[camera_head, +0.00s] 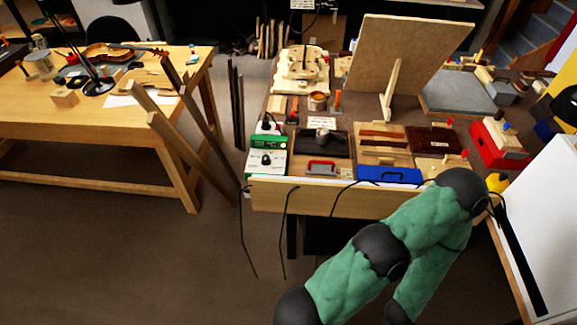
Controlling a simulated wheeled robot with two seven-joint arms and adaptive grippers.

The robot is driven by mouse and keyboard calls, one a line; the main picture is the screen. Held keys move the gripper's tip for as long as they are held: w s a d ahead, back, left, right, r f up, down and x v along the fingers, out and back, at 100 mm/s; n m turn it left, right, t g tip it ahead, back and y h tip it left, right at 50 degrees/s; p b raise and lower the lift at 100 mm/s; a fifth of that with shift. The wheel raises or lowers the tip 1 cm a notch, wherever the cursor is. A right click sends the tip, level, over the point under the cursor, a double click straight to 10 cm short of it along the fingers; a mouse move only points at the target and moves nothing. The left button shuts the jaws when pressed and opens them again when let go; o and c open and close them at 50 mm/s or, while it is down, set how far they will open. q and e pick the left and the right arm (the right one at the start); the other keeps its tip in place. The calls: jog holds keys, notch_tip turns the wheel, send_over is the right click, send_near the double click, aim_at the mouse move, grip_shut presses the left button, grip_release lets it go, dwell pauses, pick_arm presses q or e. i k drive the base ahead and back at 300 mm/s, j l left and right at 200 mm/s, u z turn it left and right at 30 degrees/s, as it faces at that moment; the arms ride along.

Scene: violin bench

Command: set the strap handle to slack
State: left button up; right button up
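I cannot tell for sure which part is the strap handle. A red bar-shaped handle (322,167) sits on a small grey piece at the front edge of the workbench (330,197). A pale wooden fixture (302,68) with a dark part on top stands at the back left of the bench; its details are too small to read. My green padded arm crosses the lower right in front of the bench, bent at a dark joint. No gripper fingers show, so neither gripper is in view.
A green-and-white control box (267,158) with a knob, a blue case (388,175) and a red box (498,143) line the bench. An upright board (408,58) stands behind. Wooden strips (190,130) lean left, between the bench and another table (120,125). Dark cables hang in front.

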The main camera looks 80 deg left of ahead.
aim_at(315, 168)
jog(key=u, duration=2.45)
